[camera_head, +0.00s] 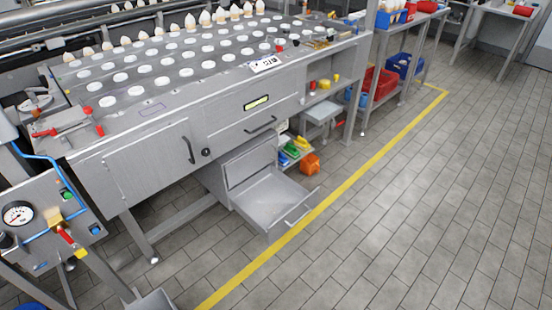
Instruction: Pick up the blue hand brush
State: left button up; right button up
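I cannot make out a blue hand brush for certain. Small yellow, green and blue items (291,150) lie together on a low shelf beside the open drawer, too small to tell apart. A blue object (362,98) sits under the bench at the right, and its kind is unclear. Part of another blue object (30,306) shows at the bottom left edge. Neither of my grippers is in view.
A metal workbench (150,160) has rows of white round pieces on top. Its lower drawer (272,200) stands open over the floor. A gauge panel (45,225) is at left. Red and blue crates (375,85) stand under a table. The tiled floor right of the yellow line is clear.

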aim_at(282, 160)
jog(key=i+l+u, duration=0.15)
jog(key=u, duration=0.2)
jog(key=i+l+u, duration=0.1)
jog(key=u, duration=0.3)
jog(key=i+l+u, duration=0.1)
jog(key=l+u, duration=0.25)
